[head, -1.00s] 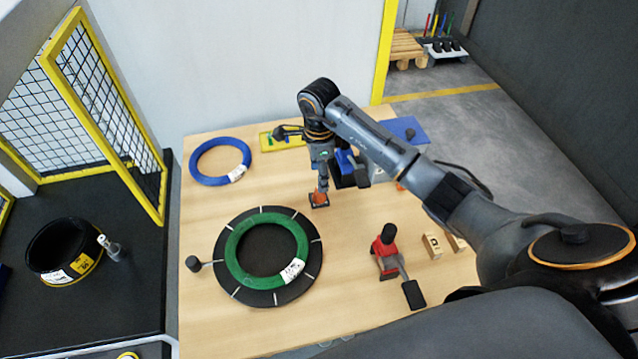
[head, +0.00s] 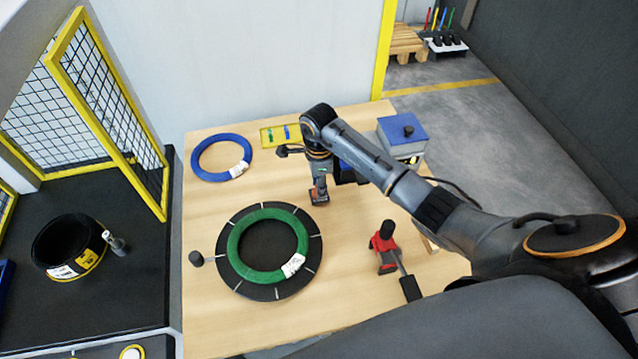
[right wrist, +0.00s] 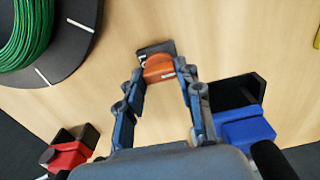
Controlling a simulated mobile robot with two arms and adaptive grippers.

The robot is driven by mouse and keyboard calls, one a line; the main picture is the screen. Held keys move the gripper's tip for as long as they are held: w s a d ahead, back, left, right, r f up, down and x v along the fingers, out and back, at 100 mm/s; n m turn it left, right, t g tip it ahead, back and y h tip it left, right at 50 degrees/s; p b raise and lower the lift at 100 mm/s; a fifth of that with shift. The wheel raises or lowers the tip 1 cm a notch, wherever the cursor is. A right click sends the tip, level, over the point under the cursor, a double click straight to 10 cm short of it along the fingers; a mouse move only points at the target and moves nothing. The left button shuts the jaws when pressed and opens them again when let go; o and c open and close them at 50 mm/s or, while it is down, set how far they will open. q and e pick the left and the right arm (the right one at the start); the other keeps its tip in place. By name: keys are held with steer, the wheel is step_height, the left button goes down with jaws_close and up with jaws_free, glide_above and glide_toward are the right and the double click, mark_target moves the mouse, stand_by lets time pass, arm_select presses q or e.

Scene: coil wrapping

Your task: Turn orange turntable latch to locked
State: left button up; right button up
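The orange latch (right wrist: 158,68) sits on a small dark base on the table, beside the turntable. My right gripper (right wrist: 160,75) points down at it, with one open finger on each side of the orange part; I cannot tell whether they touch it. In the head view my right gripper (head: 318,184) hides most of the latch (head: 319,198). The dark round turntable (head: 226,262) carries a green coil (head: 268,276) and has a black-knobbed handle at its left. The turntable edge also shows in the wrist view (right wrist: 75,50). My left gripper is not in view.
A red clamp tool (head: 384,248) with a black handle stands right of the turntable. A blue coil (head: 196,161) and a yellow tray (head: 265,137) lie behind. A blue-topped box (head: 402,130) is at the back right. A black coil (head: 58,240) rests on the left surface.

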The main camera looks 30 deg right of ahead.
steer(key=shift+d+f+m+b, duration=0.1)
steer(key=shift+f+m+b, duration=0.1)
steer(key=shift+m+b, duration=1.1)
steer(key=shift+c, duration=0.2)
steer(key=shift+m+b, duration=1)
steer(key=shift+b, duration=0.05)
steer(key=m+b, duration=0.1)
steer(key=m, duration=0.2)
steer(key=shift+r+m, duration=0.1)
steer(key=shift+m, duration=0.3)
steer(key=m+b, duration=0.1)
steer(key=m, duration=0.2)
steer(key=shift+m, duration=0.3)
steer(key=m+b, duration=0.1)
steer(key=m, duration=0.4)
steer(key=shift+r+m, duration=0.1)
steer(key=shift+m, duration=0.6)
steer(key=o, duration=1.1)
steer(key=shift+o, duration=0.2)
